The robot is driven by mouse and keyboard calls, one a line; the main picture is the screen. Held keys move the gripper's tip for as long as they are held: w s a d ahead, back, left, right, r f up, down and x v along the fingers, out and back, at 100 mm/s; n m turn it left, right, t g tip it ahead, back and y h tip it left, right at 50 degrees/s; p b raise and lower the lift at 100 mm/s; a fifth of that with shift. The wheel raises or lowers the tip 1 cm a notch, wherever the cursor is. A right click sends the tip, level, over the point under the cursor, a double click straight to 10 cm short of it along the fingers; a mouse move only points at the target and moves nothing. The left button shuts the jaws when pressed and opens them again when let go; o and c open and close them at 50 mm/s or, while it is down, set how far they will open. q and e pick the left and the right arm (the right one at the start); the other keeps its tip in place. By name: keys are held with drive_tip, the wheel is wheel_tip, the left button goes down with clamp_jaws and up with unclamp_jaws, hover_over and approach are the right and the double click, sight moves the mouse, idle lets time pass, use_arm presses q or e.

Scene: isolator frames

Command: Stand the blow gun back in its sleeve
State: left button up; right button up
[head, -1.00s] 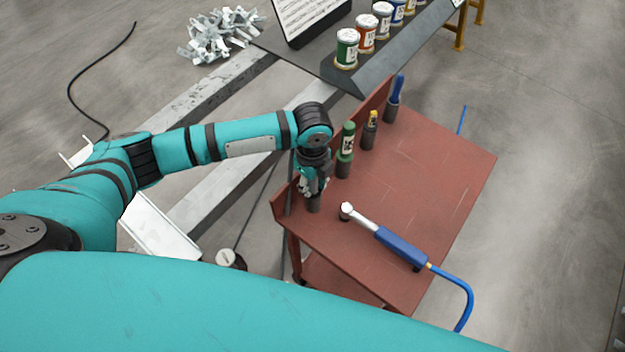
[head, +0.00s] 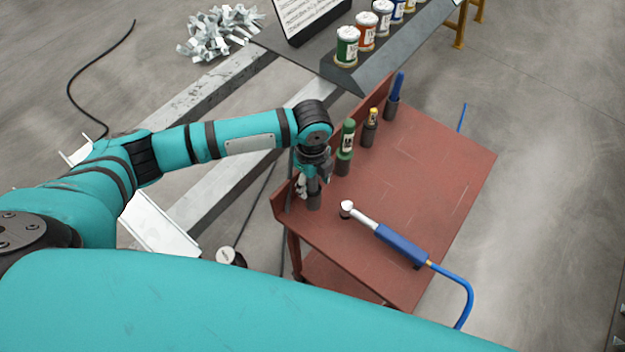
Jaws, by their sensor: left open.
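My left gripper (head: 311,184) is open and points down, right at the nearest dark sleeve (head: 314,200) on the left edge of the red cart. A small silvery part shows beside its fingers. I cannot tell whether that is the blow gun or part of the gripper, nor whether anything stands in this sleeve. A tool with a silver head and blue handle (head: 402,246) lies on the cart top, joined to a blue hose (head: 468,290). I cannot tell whether it is the blow gun. My right gripper is not in view.
Further sleeves along the red cart (head: 440,165) hold a green item (head: 347,137), a yellow-topped item (head: 372,115) and a blue item (head: 397,84). Paint-like cans (head: 346,48) stand on a dark bench behind. The cart's right half is clear.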

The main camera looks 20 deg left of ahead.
use_arm(q)
wheel_tip(320, 180, up, 12)
drive_tip(key=shift+f, duration=0.1)
idle(0.5)
